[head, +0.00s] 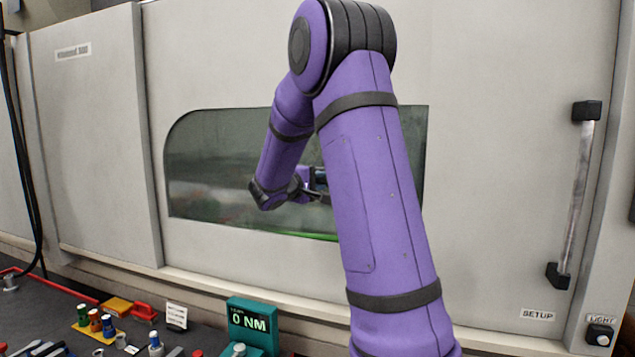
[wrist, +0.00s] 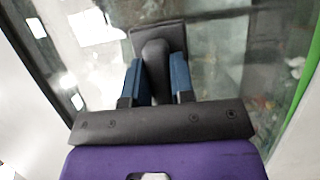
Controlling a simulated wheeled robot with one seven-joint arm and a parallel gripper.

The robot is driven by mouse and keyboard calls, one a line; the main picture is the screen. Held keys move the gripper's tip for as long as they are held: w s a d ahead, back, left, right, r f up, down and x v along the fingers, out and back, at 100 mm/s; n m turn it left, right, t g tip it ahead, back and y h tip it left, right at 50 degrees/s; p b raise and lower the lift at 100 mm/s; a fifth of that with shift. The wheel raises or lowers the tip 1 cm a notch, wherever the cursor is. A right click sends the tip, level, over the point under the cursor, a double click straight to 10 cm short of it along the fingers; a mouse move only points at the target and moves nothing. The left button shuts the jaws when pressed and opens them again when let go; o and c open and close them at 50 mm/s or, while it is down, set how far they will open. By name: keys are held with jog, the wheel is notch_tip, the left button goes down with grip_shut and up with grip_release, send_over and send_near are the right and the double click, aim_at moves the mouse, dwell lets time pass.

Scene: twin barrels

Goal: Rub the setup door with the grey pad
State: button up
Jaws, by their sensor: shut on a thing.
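The setup door (head: 490,170) is a large off-white machine door with a dark window (head: 220,160), a vertical handle at its right and a "SETUP" label (head: 537,314) low on the right. My gripper (wrist: 157,82) is shut on the handle of the grey pad (wrist: 158,38), between its two blue fingers. In the wrist view the pad lies in front of the window glass; I cannot tell whether it touches. In the head view my purple arm reaches across the door, and my gripper (head: 318,183) is partly hidden behind it. The pad is hidden there.
Below the door, a dark bench top holds a teal "0 NM" device (head: 252,325), a yellow rack (head: 97,325) with several small coloured holders, and a small white sign (head: 176,316). The door handle (head: 576,195) sticks out at the right. A light switch (head: 600,334) is at the lower right.

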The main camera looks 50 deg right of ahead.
jog(key=shift+w+d, duration=0.2)
jog(key=shift+d, duration=0.35)
jog(key=shift+s+d, duration=1.4)
jog(key=shift+s, duration=1.95)
jog(key=shift+s+d, duration=1.4)
jog(key=shift+s, duration=1.95)
jog(key=shift+w+a+r, duration=0.25)
jog(key=shift+w+a, duration=0.7)
jog(key=shift+w, duration=1.3)
jog(key=shift+w+a+r, duration=0.3)
jog(key=shift+w+a, duration=0.6)
jog(key=shift+w, duration=1.35)
jog(key=shift+w+a+r, duration=0.25)
jog(key=shift+w+a, duration=0.7)
jog(key=shift+w, duration=1.3)
jog(key=shift+s+r, duration=0.1)
jog(key=shift+r, duration=0.65)
jog(key=s+d, duration=0.2)
jog(key=s, duration=0.5)
jog(key=shift+d, duration=0.4)
